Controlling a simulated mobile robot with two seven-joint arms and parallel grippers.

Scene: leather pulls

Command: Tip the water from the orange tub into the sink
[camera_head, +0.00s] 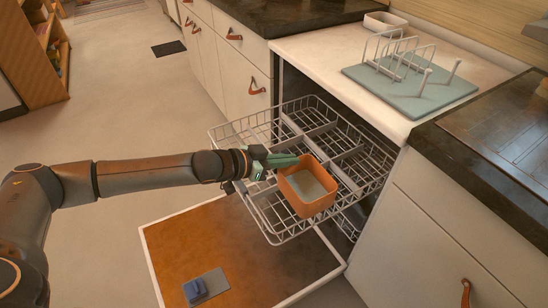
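The orange tub (307,193) stands in the pulled-out upper rack of an open dishwasher. Its inside shows a pale grey surface, which looks like water (306,186). My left gripper (280,162), with green fingers, reaches in from the left at the tub's back left rim. One finger lies along the far side of that corner; whether the fingers grip the wall cannot be made out. My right gripper is not in view. No sink basin is visible; a dark grooved surface (508,133) lies at the right edge.
The wire rack (262,131) surrounds the tub. The open dishwasher door (215,243) lies below, with a blue item (195,290) on it. A plate rack (400,55) on a blue-grey mat (425,97) and a white dish (385,21) stand on the white top.

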